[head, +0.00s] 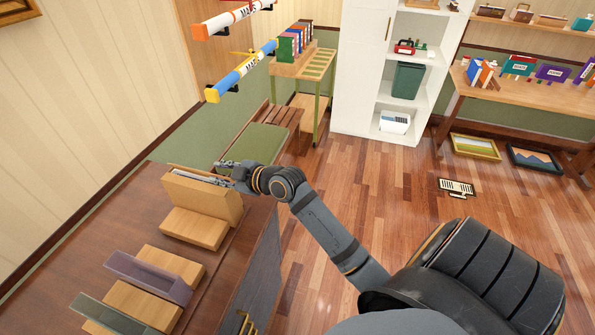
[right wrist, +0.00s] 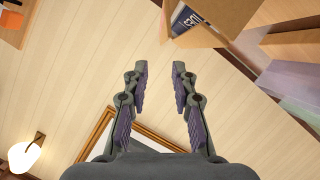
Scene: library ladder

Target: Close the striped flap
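My right gripper (head: 230,171) is at the far end of the dark wood cabinet, over the edge of an open wooden box (head: 215,205). In the right wrist view its two fingers (right wrist: 162,75) are apart with nothing between them. A wooden box holding a dark blue book (right wrist: 187,19) is ahead of the fingers there. A purple tray-like panel (head: 147,277) and a grey-green one (head: 107,315) stand nearer on the cabinet, each beside wooden blocks. I cannot make out stripes on any of these flaps. My left gripper is not in view.
The dark wood cabinet top (head: 95,235) has bare room at left. Map tubes (head: 240,72) jut from the wall beyond. A green-cushioned bench (head: 250,145) and a shelf cart (head: 305,65) stand behind. The wood floor (head: 350,185) at right is mostly open.

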